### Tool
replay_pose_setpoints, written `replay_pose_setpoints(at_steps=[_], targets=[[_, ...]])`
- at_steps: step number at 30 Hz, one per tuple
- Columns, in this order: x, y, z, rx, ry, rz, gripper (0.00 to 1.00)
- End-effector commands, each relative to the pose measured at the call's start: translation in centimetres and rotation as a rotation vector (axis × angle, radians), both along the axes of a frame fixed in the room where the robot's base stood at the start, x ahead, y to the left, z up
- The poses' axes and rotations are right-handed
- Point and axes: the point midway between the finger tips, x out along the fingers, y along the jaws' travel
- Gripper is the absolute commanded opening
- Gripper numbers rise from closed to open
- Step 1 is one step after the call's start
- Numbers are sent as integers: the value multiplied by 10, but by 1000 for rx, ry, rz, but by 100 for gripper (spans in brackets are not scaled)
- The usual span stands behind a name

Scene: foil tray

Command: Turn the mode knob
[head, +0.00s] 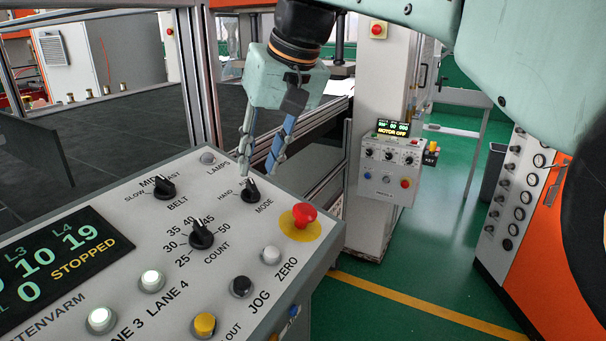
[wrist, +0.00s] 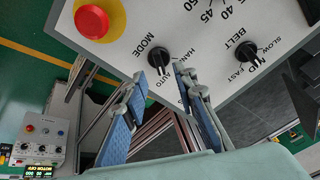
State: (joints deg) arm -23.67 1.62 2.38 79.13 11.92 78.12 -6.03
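The black mode knob (head: 251,191) is on the sloped grey panel (head: 130,215), near its far right corner, between the HAND and MODE labels. It also shows in the wrist view (wrist: 158,58), near the HAND and AUTO labels. I cannot tell surely which label its pointer faces. My gripper (head: 256,176) reaches down from above with its fingers apart and nothing between the pads. In the wrist view my gripper (wrist: 161,76) has a fingertip either side of the near side of the knob. I cannot tell whether either touches it. A finger hides AUTO in the head view.
The red mushroom button (head: 304,214) on its yellow disc is right of the knob. The belt knob (head: 163,188), the count knob (head: 201,236) and several push buttons share the panel. The display (head: 58,260) reads STOPPED. A second control box (head: 390,165) stands behind.

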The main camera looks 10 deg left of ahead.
Motion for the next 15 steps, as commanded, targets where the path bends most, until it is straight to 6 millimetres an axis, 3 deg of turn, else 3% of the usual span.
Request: replay_pose_setpoints(at_steps=[6, 15], targets=[[8, 12, -32, 0, 0, 0, 26], [12, 17, -46, 1, -2, 1, 26]])
